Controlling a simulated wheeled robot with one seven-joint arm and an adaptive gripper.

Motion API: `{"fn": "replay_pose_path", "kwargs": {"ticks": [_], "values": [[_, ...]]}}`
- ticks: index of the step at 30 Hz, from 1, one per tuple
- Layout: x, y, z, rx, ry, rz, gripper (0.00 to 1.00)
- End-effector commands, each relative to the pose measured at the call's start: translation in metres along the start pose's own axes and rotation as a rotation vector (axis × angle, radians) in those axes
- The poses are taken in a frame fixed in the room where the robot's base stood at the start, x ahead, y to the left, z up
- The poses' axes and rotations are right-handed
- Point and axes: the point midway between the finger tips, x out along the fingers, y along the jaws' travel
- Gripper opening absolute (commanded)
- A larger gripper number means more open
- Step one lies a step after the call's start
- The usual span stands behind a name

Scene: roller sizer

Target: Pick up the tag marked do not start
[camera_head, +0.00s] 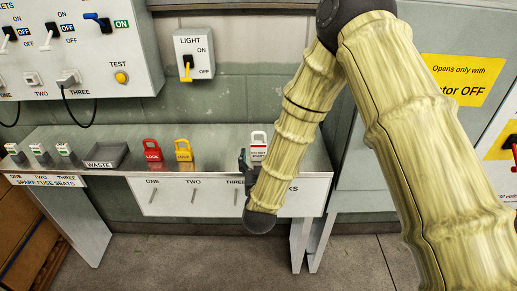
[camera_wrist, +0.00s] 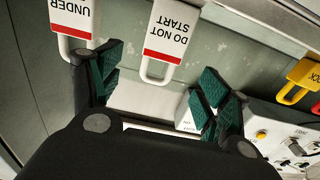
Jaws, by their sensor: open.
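The tag marked DO NOT START (camera_wrist: 172,32) is white with a red band and a white loop. In the wrist view it appears upside down, ahead of the gap between my fingers. In the head view a white tag with a red band (camera_head: 258,146) stands at the shelf's right part, partly covered by my arm. My gripper (camera_wrist: 158,92) is open, with one green-padded finger on each side of the gap and nothing between them. In the head view only part of my gripper (camera_head: 246,161) shows beside the tag.
A second white tag reading UNDER (camera_wrist: 76,18) is close by my left finger in the wrist view. A red lock (camera_head: 152,150) and a yellow lock (camera_head: 184,150) stand left along the shelf (camera_head: 218,150). A waste tray (camera_head: 108,154) is farther left. A grey cabinet stands right.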

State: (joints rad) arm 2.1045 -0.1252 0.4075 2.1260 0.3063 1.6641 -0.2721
Motion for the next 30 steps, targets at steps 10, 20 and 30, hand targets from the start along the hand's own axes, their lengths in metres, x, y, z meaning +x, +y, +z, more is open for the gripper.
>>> {"fn": "replay_pose_path", "kwargs": {"ticks": [10, 20, 30], "values": [[0.029, 0.0, 0.0, -0.001, -0.002, -0.001, 0.77], [0.068, -0.002, 0.0, 0.0, -0.003, 0.0, 0.77], [0.08, -0.002, 0.002, 0.0, -0.003, -0.001, 0.77]]}}
